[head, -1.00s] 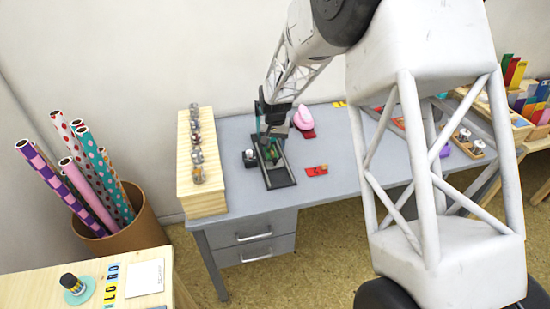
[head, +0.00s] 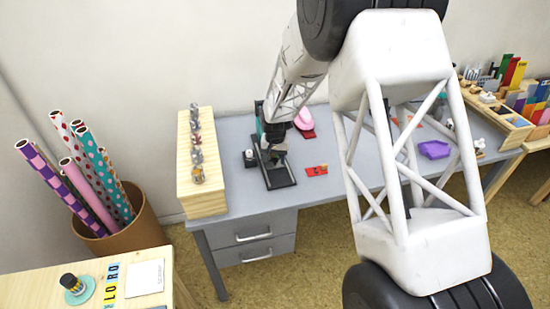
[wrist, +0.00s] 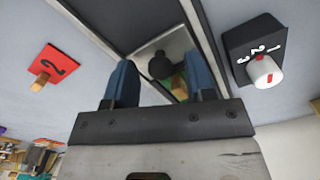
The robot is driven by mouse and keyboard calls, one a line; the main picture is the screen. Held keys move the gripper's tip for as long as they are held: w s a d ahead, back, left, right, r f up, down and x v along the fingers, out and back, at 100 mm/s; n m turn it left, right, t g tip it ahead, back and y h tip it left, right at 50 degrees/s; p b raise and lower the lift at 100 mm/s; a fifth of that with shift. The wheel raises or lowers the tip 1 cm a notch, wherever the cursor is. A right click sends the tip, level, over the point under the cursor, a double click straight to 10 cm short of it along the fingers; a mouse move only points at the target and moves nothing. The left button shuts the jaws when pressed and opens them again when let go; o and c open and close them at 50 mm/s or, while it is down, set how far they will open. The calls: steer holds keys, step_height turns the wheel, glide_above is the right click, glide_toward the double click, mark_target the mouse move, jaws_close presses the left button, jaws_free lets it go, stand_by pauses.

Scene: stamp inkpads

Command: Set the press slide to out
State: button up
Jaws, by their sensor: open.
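The press (head: 284,182) is a black rectangular frame with two rails on the grey desk. My gripper (head: 274,150) is over the far part of the press and hides the slide in the head view. Its blue fingers (wrist: 158,78) are open, with the knob between and beyond them; I cannot tell if they touch.
A black box with a white numbered dial (wrist: 262,72) stands beside the press. On the other side lies a red plate (wrist: 52,66) with a wooden peg. A pink object (head: 303,119) is behind. A wooden rack (head: 203,200) of metal knobs stands left. The front of the desk is clear.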

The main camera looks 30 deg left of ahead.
jaws_close()
steer(key=shift+d, duration=0.15)
steer(key=s+d, duration=0.5)
steer(key=shift+s+d+r, duration=0.1)
steer(key=shift+s+d, duration=0.05)
steer(key=shift+s, duration=0.1)
steer(key=shift+s+d, duration=0.4)
jaws_free()
